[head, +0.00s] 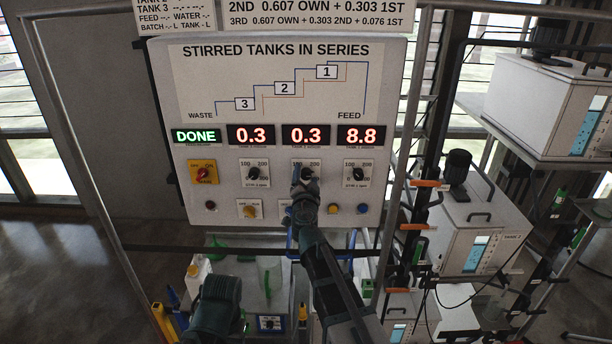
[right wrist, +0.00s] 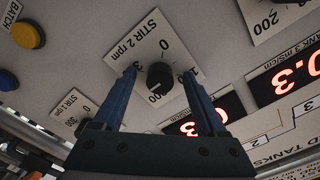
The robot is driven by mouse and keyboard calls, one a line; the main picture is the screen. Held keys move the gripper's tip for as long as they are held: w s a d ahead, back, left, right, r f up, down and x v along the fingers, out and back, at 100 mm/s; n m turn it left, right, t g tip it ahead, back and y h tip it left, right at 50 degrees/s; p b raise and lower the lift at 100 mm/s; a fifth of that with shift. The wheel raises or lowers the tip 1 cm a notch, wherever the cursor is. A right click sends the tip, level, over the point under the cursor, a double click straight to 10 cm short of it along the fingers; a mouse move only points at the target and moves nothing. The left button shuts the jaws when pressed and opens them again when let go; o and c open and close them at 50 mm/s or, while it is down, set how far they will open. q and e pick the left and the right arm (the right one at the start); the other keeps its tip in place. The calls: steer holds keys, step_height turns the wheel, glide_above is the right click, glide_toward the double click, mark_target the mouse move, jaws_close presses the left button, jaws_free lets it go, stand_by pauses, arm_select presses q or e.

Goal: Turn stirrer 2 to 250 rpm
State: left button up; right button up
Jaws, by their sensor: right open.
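The stirrer 2 dial is a black knob (right wrist: 160,78) on a white plate marked "STIR 2 rpm" (right wrist: 150,45) in the right wrist view. My left gripper is not in view.
The grey panel (head: 375,100) has displays reading DONE, 0.3, 0.3 and 8.8. The stirrer 3 dial (head: 254,174) and stirrer 1 dial (head: 358,174) flank the middle one. A yellow switch plate (head: 203,173) is at left. Tank units (head: 480,235) stand at right behind metal posts.

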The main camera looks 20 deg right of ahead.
steer(key=shift+s, duration=0.1)
steer(key=v, duration=0.7)
stand_by(0.4)
